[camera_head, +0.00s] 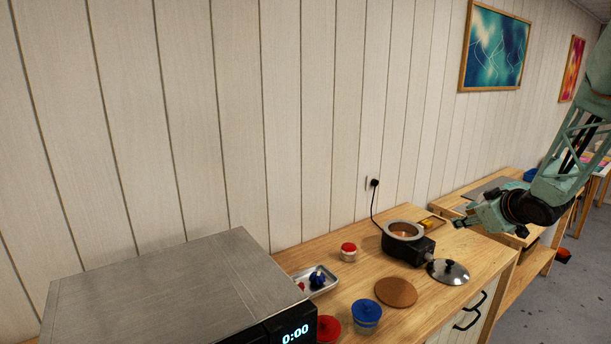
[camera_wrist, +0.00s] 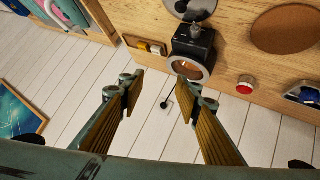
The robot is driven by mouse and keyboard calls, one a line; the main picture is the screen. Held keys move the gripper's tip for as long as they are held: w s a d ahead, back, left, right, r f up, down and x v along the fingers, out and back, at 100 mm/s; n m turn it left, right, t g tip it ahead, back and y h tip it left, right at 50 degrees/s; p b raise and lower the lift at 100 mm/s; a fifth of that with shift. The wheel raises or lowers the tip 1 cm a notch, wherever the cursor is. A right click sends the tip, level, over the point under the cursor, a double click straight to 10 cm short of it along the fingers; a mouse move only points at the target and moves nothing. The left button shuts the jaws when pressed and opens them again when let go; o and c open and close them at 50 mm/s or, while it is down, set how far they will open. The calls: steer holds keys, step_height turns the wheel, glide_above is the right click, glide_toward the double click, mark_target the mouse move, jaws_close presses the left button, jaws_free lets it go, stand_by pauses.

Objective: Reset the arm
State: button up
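My gripper (camera_head: 460,223) is at the right in the head view, in the air near the right end of the wooden counter. Its upper arm runs off the right edge of that picture. In the wrist view my gripper (camera_wrist: 160,108) shows two fingers with brown ribbed pads. They are spread well apart with nothing between them. The wall and the counter's back edge show beyond the fingers. The fingers look clear of everything, though the exact gap to the counter is hard to tell.
The counter (camera_head: 345,287) carries a black pot heater (camera_head: 409,252), a metal lid (camera_head: 448,271), a cork mat (camera_head: 396,292), a red-topped jar (camera_head: 348,252), a metal tray (camera_head: 317,281), a blue-lidded jar (camera_head: 366,313) and a red-lidded jar (camera_head: 328,328). A grey oven (camera_head: 170,290) stands front left.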

steer(key=s+a+r+m+g+h+b, duration=0.1)
steer(key=s+a+r, duration=0.35)
steer(key=s, duration=0.25)
steer(key=s+a+r+m+g+h, duration=0.1)
steer(key=s+a+r+m, duration=0.15)
steer(key=s+r, duration=0.4)
steer(key=s+a+r+g+h+b, duration=0.1)
steer(key=s+a+r, duration=0.35)
steer(key=s, duration=0.35)
steer(key=s+a+f+g+y, duration=0.1)
steer(key=s+a, duration=0.5)
steer(key=s, duration=0.7)
steer(key=s+a+f+m+g+y+b, duration=0.1)
steer(key=s+a+f, duration=0.1)
steer(key=s+a, duration=0.5)
steer(key=s+a+f+g+b, duration=0.1)
steer(key=s+a, duration=0.5)
steer(key=s, duration=1.3)
steer(key=shift+a+f+m+g+y, duration=0.3)
steer(key=shift+f+m+g+y, duration=0.1)
steer(key=shift+f+g, duration=0.1)
steer(key=shift+o, duration=0.7)
